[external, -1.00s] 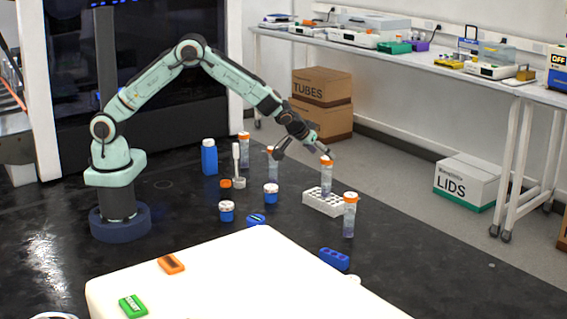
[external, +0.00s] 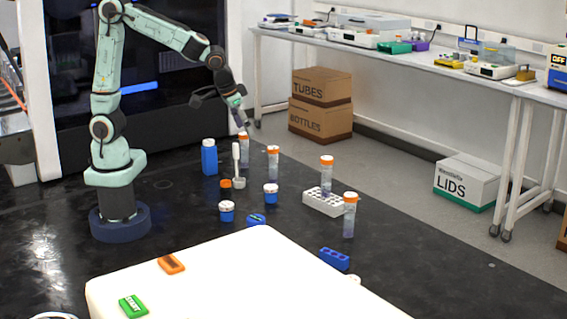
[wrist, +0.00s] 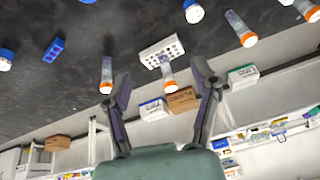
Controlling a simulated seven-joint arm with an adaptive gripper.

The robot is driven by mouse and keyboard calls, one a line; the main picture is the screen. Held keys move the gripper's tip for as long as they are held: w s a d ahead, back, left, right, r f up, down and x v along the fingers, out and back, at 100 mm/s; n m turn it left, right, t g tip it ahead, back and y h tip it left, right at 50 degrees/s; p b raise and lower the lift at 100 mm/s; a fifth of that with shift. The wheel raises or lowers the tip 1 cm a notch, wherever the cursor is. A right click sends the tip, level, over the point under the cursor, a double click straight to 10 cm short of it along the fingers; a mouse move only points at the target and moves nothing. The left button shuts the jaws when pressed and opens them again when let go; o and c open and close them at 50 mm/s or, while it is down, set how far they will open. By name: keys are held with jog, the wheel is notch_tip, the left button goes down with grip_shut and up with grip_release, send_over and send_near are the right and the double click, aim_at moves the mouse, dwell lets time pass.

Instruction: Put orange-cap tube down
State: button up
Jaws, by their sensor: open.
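Several tubes with orange caps stand upright in the external view. One orange-cap tube (external: 326,178) stands in the white rack (external: 312,205); the wrist view also shows this tube (wrist: 168,78) and the rack (wrist: 152,58). Another tube (external: 349,216) stands on the dark surface right of the rack, and two more, the nearer tube (external: 273,166) and the farther tube (external: 244,152), stand to its left. My gripper (external: 240,120) is raised at the back, well away from the rack. In the wrist view my gripper (wrist: 160,71) has its fingers spread, with nothing held between them.
White-lidded blue jars (external: 270,194), a blue bottle (external: 209,158) and a small blue block (external: 334,259) stand around the tubes. A white surface (external: 230,280) fills the front. Cardboard boxes (external: 320,118) and a LIDS box (external: 466,183) are farther back.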

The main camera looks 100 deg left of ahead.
jog(key=s+d+m+g+h, duration=0.1)
jog(key=s+d+m, duration=0.2)
jog(key=s, duration=0.7)
jog(key=s+d+m+g+h, duration=0.1)
jog(key=s+d+m+g, duration=0.1)
jog(key=s, duration=0.8)
jog(key=shift+s+d+m+h, duration=0.3)
jog(key=shift+d+m, duration=0.1)
jog(key=shift+d, duration=0.3)
